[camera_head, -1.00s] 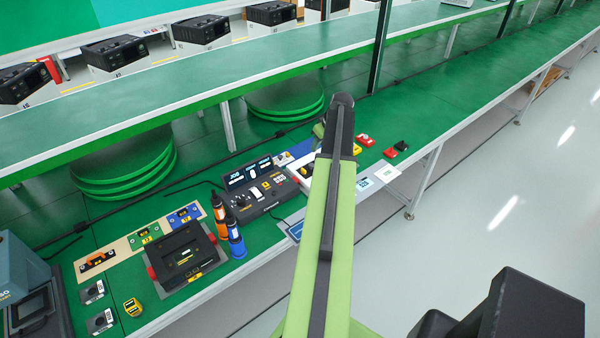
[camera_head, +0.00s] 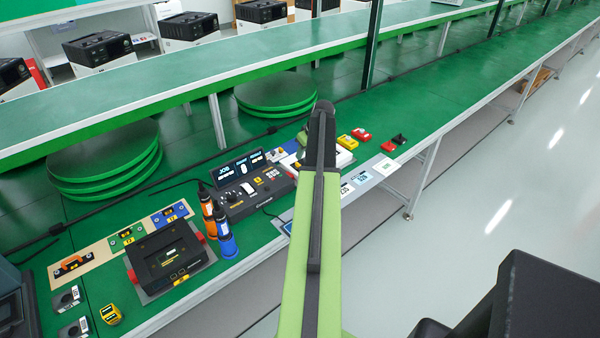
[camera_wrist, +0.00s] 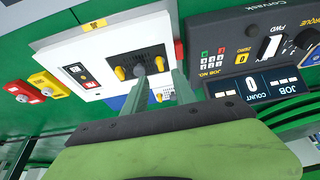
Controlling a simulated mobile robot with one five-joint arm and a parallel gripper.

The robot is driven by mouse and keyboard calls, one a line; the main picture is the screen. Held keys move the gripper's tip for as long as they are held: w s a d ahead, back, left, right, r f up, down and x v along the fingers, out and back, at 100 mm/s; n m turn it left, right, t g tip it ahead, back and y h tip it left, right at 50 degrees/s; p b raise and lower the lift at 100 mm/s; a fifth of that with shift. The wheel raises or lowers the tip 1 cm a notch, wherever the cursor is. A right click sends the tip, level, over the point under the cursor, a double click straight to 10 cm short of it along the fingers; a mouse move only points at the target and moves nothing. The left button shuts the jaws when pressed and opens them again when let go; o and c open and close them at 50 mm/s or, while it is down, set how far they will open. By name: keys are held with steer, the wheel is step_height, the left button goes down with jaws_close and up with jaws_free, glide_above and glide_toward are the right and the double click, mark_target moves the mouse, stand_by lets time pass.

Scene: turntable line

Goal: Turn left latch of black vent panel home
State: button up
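In the wrist view a white housing (camera_wrist: 97,67) carries a dark vent panel (camera_wrist: 129,64) with two yellow latches, one to each side of its middle. One yellow latch (camera_wrist: 119,73) is left in that picture, outside my fingers. The other yellow latch (camera_wrist: 159,64) appears between the fingertips. The wrist picture seems turned around compared with the head view. My gripper (camera_wrist: 160,68) is open, its fingers apart and pointing at the panel; I cannot tell whether they touch it. In the head view my arm hides the gripper and panel; part of the white housing (camera_head: 343,159) shows.
A black control console (camera_wrist: 262,60) stands close on the right in the wrist view. Red (camera_wrist: 21,92) and yellow (camera_wrist: 48,84) boxes lie on the left. In the head view, orange (camera_head: 208,216) and blue (camera_head: 226,237) tools and a black case (camera_head: 168,257) stand farther left.

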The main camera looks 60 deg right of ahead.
mark_target(299, 164)
steer(key=b+x, duration=0.5)
steer(key=x, duration=0.2)
steer(key=shift+w+d+f+b, duration=0.1)
steer(key=shift+w+f+b, duration=0.05)
steer(key=shift+f+b, duration=0.2)
steer(key=shift+r, duration=0.1)
jaws_close()
